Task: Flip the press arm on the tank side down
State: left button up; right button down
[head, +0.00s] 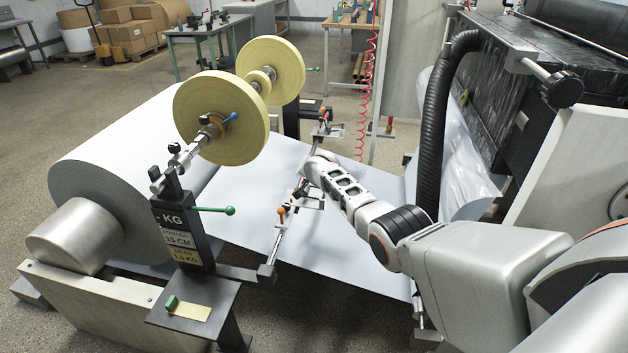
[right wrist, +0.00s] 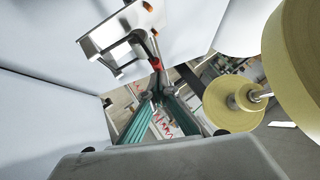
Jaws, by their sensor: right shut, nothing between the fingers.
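My right gripper (head: 312,168) reaches in from the right, over the white paper sheet (head: 250,190). Its fingers show shut and empty in the right wrist view (right wrist: 156,98). Just beyond the fingertips in that view is a metal clamp bracket (right wrist: 112,36) with a red-marked lever (right wrist: 155,64); I cannot tell whether they touch. In the head view, a bracket (head: 312,202) sits below my gripper on the cross rail, near an orange-tipped handle (head: 282,211). Another clamp with a red upright handle (head: 389,126) stands farther back. I cannot tell for certain which part is the press arm. My left gripper is out of view.
A large paper roll (head: 110,150) is at left. Yellow tape rolls (head: 220,113) sit on a shaft above the sheet. A black stand with a green lever (head: 215,210) is in front. The black tank (head: 530,100) and hose (head: 435,130) are at right.

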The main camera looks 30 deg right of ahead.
jog(key=shift+w+a+f+b, duration=0.25)
jog(key=shift+a+f+b, duration=0.1)
jog(key=shift+f, duration=0.1)
jog(key=shift+w+a+f+b, duration=0.35)
jog(key=shift+f+b, duration=0.15)
jog(key=shift+b, duration=0.25)
jog(key=shift+w+a+f, duration=0.1)
jog(key=shift+a+f, duration=0.05)
jog(key=shift+w+a+b, duration=0.1)
jog(key=shift+a+b, duration=0.05)
jog(key=shift+b, duration=0.2)
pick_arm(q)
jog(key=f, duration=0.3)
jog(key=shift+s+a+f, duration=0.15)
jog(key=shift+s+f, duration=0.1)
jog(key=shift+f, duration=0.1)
pick_arm(e)
jog(key=shift+w, duration=0.1)
jog(key=shift+a, duration=0.15)
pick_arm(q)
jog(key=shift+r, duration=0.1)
